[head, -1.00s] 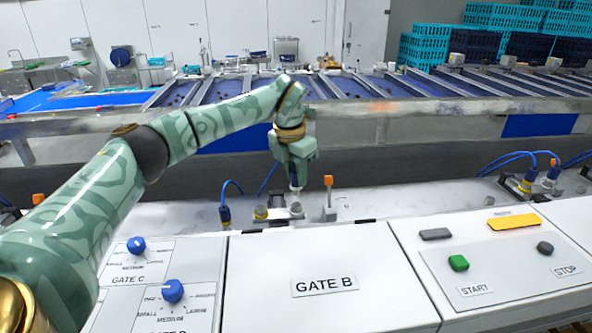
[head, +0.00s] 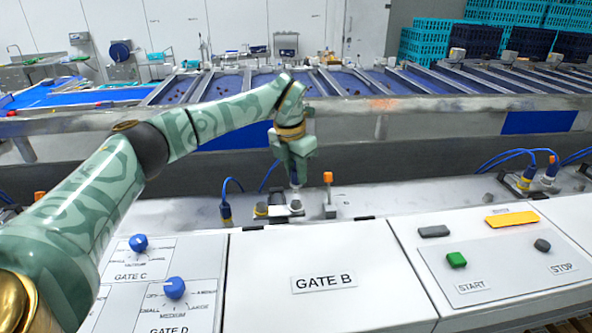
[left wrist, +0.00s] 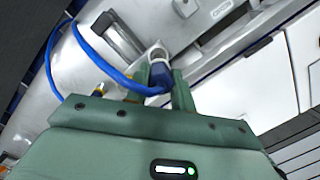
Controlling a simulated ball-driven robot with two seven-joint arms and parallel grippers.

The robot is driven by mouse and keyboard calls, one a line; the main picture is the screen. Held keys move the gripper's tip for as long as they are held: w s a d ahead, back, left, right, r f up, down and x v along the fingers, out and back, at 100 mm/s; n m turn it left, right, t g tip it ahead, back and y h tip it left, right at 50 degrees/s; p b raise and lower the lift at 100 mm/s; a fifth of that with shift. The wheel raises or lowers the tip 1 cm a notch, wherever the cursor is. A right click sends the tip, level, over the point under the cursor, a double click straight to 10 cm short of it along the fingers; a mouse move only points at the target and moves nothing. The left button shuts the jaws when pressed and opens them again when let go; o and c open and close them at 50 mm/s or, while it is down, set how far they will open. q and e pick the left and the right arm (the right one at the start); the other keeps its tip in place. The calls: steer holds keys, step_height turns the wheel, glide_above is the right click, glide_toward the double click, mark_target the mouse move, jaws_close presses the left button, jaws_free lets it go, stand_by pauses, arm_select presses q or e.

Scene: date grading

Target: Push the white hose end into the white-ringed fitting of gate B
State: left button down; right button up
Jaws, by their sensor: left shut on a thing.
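My left gripper (head: 296,180) points down over the small fittings behind the gate B panel (head: 330,255). It is shut on the hose end (left wrist: 159,74), a dark blue plug on a blue hose (left wrist: 93,52) in the left wrist view. A pale ringed fitting (head: 295,206) is directly below the fingertips in the head view. A white ring (left wrist: 157,52) shows just past the plug in the left wrist view. The plug looks lined up with the fitting and very close to it; I cannot tell whether it has entered. My right gripper is out of view.
A yellow-ringed fitting (head: 261,210) and a blue plug (head: 225,212) are left of the pale fitting. An orange-tipped upright lever (head: 328,180) stands close on its right. The control panel with START button (head: 456,260) is at front right.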

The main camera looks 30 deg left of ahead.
mark_target(296, 187)
arm_select(q)
steer(key=shift+f, duration=0.15)
steer(key=shift+f+b, duration=0.3)
steer(key=shift+f, duration=0.6)
steer(key=shift+f+p, duration=0.15)
steer(key=shift+p, duration=0.65)
stand_by(0.4)
steer(key=shift+f+b, duration=0.35)
steer(key=shift+f, duration=0.95)
stand_by(1.0)
steer(key=c, duration=1.8)
jaws_free()
steer(key=shift+c, duration=0.2)
steer(key=o, duration=1.1)
